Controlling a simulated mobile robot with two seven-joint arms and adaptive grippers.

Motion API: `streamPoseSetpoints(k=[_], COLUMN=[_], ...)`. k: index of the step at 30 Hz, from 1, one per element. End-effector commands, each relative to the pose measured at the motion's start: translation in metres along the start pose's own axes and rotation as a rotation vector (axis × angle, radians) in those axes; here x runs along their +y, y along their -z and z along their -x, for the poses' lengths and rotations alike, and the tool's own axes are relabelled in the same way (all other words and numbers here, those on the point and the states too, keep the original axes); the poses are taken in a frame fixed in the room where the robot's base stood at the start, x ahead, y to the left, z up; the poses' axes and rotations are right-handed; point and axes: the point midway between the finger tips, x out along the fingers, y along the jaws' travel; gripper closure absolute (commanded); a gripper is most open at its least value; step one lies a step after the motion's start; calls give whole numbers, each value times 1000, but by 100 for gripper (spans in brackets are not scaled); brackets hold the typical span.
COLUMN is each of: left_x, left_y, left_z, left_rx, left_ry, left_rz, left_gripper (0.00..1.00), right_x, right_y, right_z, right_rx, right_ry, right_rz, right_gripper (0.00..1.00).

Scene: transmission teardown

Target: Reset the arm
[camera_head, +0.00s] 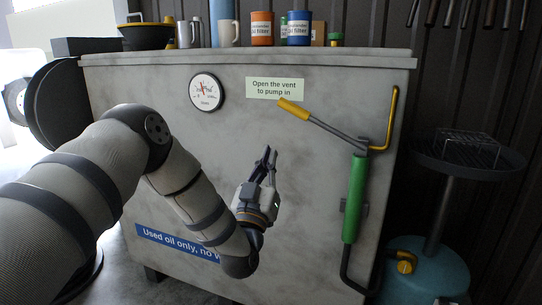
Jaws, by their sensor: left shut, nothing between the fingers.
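My left arm comes in from the left, bent at the elbow, across the front of a grey tank cabinet. My left gripper (265,165) is shut and empty, pointing up in front of the cabinet's middle. It sits to the left of the green pump cylinder (355,198) and below the yellow-ended lever (326,127). I see no contact between the gripper and the pump. My right gripper is not in view.
The grey cabinet (150,90) carries a gauge (206,92), a vent label (275,88) and a blue oil label, partly hidden by my arm. Mugs and cans, including an orange can (262,28), stand on top. A round tray stand (470,155) is at right.

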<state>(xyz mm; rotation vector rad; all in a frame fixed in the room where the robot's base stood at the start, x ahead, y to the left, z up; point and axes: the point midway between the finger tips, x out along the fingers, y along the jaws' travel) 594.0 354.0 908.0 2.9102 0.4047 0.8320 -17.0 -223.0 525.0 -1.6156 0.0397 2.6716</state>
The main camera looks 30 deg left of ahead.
Motion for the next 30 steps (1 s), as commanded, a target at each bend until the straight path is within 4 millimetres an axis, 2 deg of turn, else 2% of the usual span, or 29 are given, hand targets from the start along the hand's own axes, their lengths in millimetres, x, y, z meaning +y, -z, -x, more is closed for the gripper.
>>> streamPoseSetpoints(k=[17, 20, 23, 24, 26, 27, 29, 30], left_x=[1, 11, 29, 35, 41, 43, 42, 39], left_y=[-1, -23, -73, -94, -119, -131, -140, -141], left_z=[0, 17, 71, 104, 158, 196, 255, 294], left_rx=[-5, -116, -399, -537, -742, -875, -1071, -1198], left_ry=[-2, -30, -88, -111, -141, -155, -172, -179], left_rz=[0, 1, -1, -6, -14, -23, -39, -53], left_gripper=[100, 100, 100, 100, 100, 100, 100, 100], right_x=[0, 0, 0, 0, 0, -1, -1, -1], right_y=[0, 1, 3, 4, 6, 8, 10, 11], right_z=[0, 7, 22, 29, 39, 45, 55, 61], right_rx=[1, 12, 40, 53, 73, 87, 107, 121], right_ry=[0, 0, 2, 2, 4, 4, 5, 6], right_rz=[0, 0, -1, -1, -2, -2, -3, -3], right_gripper=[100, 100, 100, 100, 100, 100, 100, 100])
